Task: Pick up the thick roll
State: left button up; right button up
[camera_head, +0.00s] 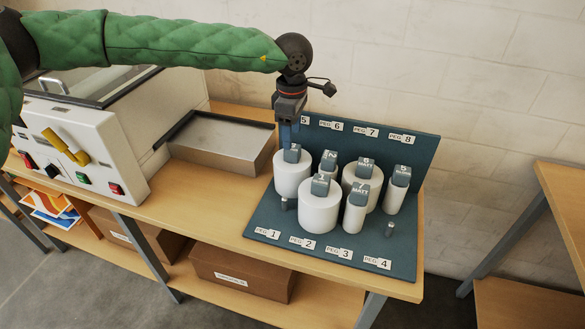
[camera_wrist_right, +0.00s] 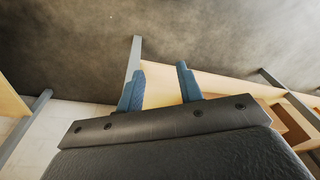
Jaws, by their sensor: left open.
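Three thick white rolls stand upright on the dark blue peg board (camera_head: 262,222) in the head view: one at back left (camera_head: 291,178), one at front (camera_head: 318,214), one at back right (camera_head: 352,176). Each has a blue-grey numbered tag on top. My left gripper (camera_head: 286,140) points down, open, just above the back-left thick roll, close to its tag. I cannot tell whether the fingers touch it. My right gripper (camera_wrist_right: 159,85) shows in the right wrist view, open and empty, with its blue fingers apart.
Thin rolls (camera_head: 354,217) (camera_head: 396,198) stand among the thick ones, close together. Bare pegs show at front left (camera_head: 284,204) and front right (camera_head: 390,229). A metal tray (camera_head: 222,141) and the white laminator (camera_head: 115,150) stand left on the wooden bench (camera_head: 180,205).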

aim_at(293, 147)
pick_arm(q)
jog(key=shift+w+f, duration=0.1)
jog(key=shift+f, duration=0.15)
jog(key=f+p, duration=0.3)
jog(key=f, duration=0.1)
jog(key=shift+s+d, duration=0.1)
jog(key=shift+s, duration=0.2)
jog(key=shift+f, duration=0.4)
pick_arm(e)
notch_tip(293, 147, down, 12)
jog(key=s+d, duration=0.2)
jog(key=shift+s+r, duration=0.2)
jog(key=shift+s, duration=0.2)
pick_arm(q)
jog(key=shift+c, duration=0.2)
grip_shut()
